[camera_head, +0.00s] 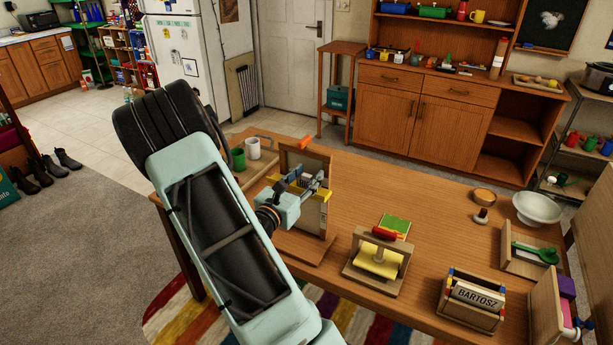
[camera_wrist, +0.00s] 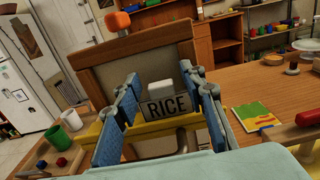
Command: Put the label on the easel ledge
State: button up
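The easel is a wooden framed board (camera_head: 322,219) near the left end of the table, and it fills the middle of the wrist view (camera_wrist: 110,82). A yellow ledge (camera_wrist: 140,132) crosses its front. The label (camera_wrist: 168,106) is a dark-framed plate reading RICE with a white block on top. It stands upright at the ledge and appears to rest on it; its lower edge is partly hard to see. My gripper (camera_wrist: 160,80) has its blue fingers apart, one on each side of the white block, with small gaps visible. My gripper (camera_head: 321,184) also shows before the easel in the head view.
Green (camera_head: 238,159) and white cups (camera_head: 253,148) stand left of the easel. Right of it are a wooden stand with a yellow sheet (camera_head: 378,262), a green-yellow book (camera_head: 395,227), a BARTOSZ box (camera_head: 470,300) and a white bowl (camera_head: 538,208). The table's middle back is clear.

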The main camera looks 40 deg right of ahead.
jog(key=shift+r, duration=0.25)
jog(key=b+v, duration=0.1)
jog(key=v, duration=1.1)
jog(key=shift+f, duration=0.15)
